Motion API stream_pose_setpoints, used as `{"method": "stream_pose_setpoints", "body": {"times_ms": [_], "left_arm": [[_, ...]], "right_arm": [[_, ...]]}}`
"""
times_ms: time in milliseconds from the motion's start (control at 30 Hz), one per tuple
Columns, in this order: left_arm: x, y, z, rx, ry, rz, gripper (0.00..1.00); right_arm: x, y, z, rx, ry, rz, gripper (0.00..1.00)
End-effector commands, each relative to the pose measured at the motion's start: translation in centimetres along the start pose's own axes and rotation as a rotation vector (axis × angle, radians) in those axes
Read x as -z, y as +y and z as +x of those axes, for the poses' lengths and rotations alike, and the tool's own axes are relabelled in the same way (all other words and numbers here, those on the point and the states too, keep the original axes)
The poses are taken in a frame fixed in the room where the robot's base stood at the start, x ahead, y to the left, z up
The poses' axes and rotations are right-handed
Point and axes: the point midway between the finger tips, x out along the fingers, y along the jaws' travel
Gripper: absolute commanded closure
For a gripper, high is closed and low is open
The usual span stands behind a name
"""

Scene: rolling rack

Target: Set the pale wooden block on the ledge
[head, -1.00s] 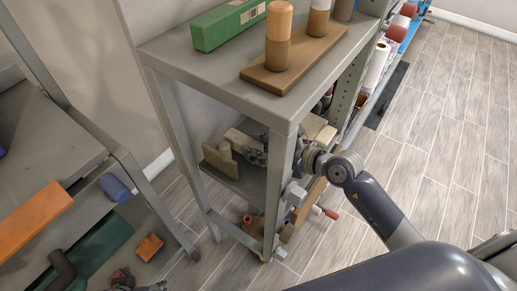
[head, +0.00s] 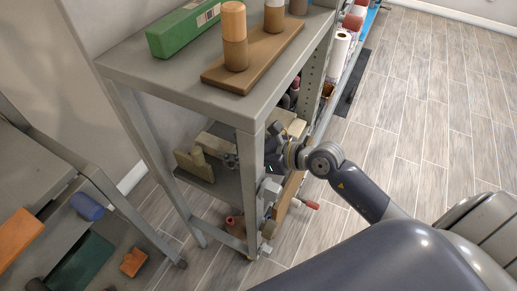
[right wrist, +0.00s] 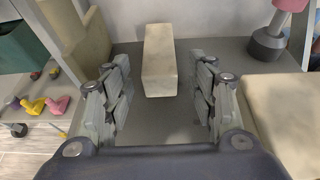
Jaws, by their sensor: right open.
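A pale wooden block (right wrist: 160,62) lies on a grey shelf (right wrist: 155,125), ahead of and between the fingers of my right gripper in the right wrist view. My right gripper (right wrist: 163,75) is open, with a finger on each side of the block's near end and no contact that I can make out. In the head view, my right gripper (head: 234,160) reaches in below the rack's top and is partly hidden by the front post. Several pale pieces lie around it there, and I cannot tell which is the block. I cannot identify the ledge for certain. My left gripper does not show.
A pale slab (right wrist: 285,110) lies close on the right and another pale piece (right wrist: 84,38) stands on the left. The rack's post (head: 251,185) stands beside my right gripper. A brown board (head: 250,63) and a green box (head: 187,27) sit on top. Floor is clear at right.

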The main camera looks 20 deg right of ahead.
Motion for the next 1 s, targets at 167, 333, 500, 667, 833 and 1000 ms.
{"method": "stream_pose_setpoints", "body": {"times_ms": [167, 333, 500, 667, 833, 1000], "left_arm": [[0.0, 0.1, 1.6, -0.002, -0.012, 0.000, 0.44], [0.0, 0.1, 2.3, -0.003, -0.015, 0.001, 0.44], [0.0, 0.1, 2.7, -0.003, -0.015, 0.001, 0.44], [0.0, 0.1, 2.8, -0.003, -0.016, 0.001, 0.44], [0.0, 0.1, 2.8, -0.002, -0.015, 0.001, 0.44], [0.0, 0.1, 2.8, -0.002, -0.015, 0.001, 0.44]], "right_arm": [[0.1, 0.1, -3.9, -0.002, 0.006, -0.003, 0.47], [0.0, 0.1, -6.8, -0.001, 0.005, -0.002, 0.47], [0.1, 0.0, -8.7, 0.000, 0.003, 0.000, 0.47], [0.0, 0.1, -9.6, -0.001, 0.001, -0.001, 0.47], [-0.1, 0.0, -9.8, -0.002, 0.000, -0.001, 0.47], [-0.1, 0.0, -9.8, -0.001, 0.000, -0.001, 0.47]]}}
